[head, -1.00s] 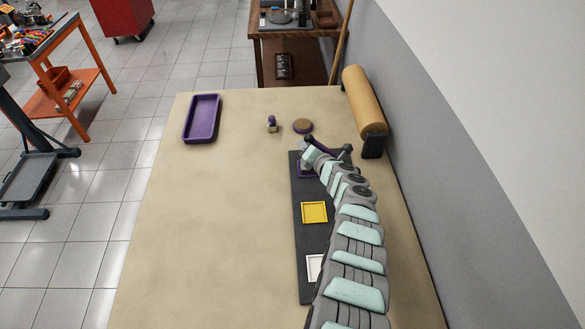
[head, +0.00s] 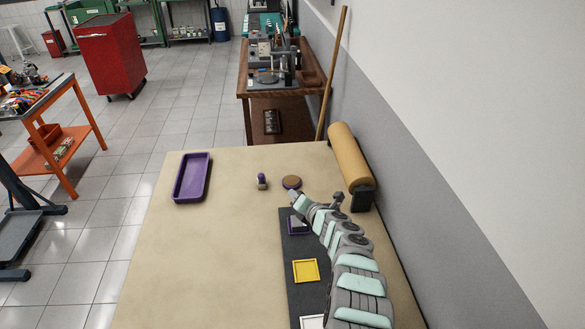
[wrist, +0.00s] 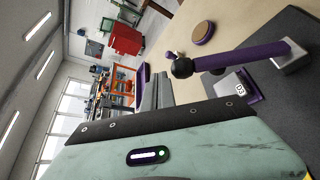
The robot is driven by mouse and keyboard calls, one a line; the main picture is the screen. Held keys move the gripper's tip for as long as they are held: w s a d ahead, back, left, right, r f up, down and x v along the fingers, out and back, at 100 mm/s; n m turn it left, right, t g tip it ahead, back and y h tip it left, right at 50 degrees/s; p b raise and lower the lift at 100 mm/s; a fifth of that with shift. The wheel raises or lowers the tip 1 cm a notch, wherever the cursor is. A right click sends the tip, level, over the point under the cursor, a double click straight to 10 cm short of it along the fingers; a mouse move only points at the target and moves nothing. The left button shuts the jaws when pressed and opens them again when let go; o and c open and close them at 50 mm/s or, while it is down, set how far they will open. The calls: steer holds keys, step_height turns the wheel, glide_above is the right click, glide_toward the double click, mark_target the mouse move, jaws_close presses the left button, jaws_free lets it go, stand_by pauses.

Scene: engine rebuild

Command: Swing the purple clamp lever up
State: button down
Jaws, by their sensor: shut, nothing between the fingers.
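The purple clamp lever (wrist: 240,57) shows in the wrist view as a bar with a black ball knob (wrist: 181,68) at one end and a grey pivot block (wrist: 290,60) at the other. In the head view my arm hides most of the clamp. My gripper (wrist: 160,82) is shut and empty. Its fingers are close beside the knob in the wrist picture; I cannot tell if they touch. In the head view my gripper (head: 299,203) is over the far end of the dark board (head: 292,255).
A purple-rimmed square with a marked plate (wrist: 231,88) lies by the lever. A yellow square frame (head: 305,271) is nearer on the board. A purple tray (head: 192,178), small purple-topped piece (head: 262,182), brown disc (head: 291,181) and tan roll (head: 350,158) are around.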

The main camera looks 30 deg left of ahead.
step_height(320, 180, up, 17)
steer(key=p, duration=0.2)
steer(key=shift+f+p, duration=0.15)
steer(key=shift+p, duration=0.2)
